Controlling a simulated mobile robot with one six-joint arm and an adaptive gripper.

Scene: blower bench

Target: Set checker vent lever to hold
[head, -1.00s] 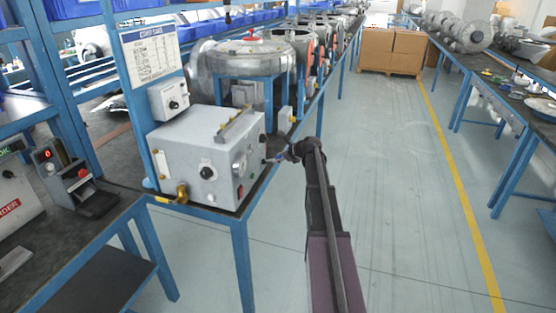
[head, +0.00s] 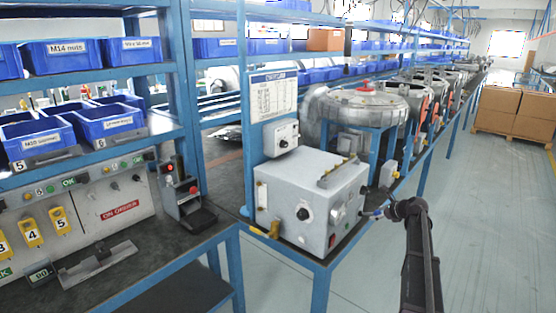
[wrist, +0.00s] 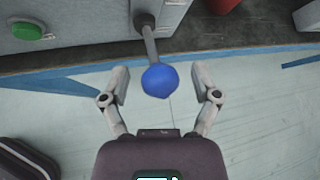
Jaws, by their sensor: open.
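The checker is a grey box (head: 285,190) on the bench corner in the head view. Its vent lever is a grey rod with a blue ball knob (wrist: 160,80), standing out from the checker's side (wrist: 110,18) in the wrist view. The knob also shows small at the box's right side in the head view (head: 378,212). My gripper (wrist: 159,72) is open, with one finger on each side of the knob and a visible gap to both. In the head view my gripper (head: 386,212) is beside the checker's right side. Any hold marking is not readable.
A green button (wrist: 28,31) is on the checker's side, left of the lever. A yellow-handled valve (head: 272,231) is at the box's lower left. A blower housing (head: 365,108) stands behind. Open floor (head: 480,200) lies to the right.

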